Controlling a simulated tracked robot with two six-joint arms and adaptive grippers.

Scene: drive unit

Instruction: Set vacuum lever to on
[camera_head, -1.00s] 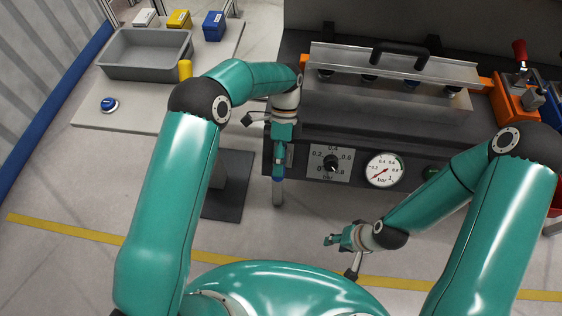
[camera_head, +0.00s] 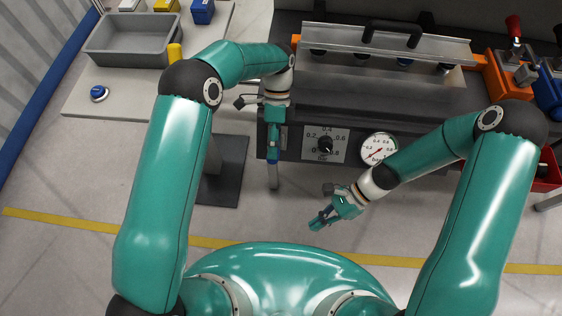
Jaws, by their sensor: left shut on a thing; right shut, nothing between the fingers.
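My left gripper (camera_head: 272,150) points down at the left end of the machine's front panel and is shut on a slim part there. A dark blue patch shows at its fingers, probably the vacuum lever's handle. The rest of the lever is hidden by the gripper, so its position cannot be told. My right gripper (camera_head: 317,222) is shut and empty. It points down-left in front of the panel, below the dial and apart from it. A black dial knob (camera_head: 325,145) with a bar scale and a round pressure gauge (camera_head: 379,149) sit to the right of the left gripper.
A metal bar with a black handle (camera_head: 392,33) lies across the machine top. A red-knobbed clamp (camera_head: 513,27) on an orange block stands at the right. A grey bin (camera_head: 100,52) and a blue button (camera_head: 99,93) are on the left table. The floor before the panel is clear.

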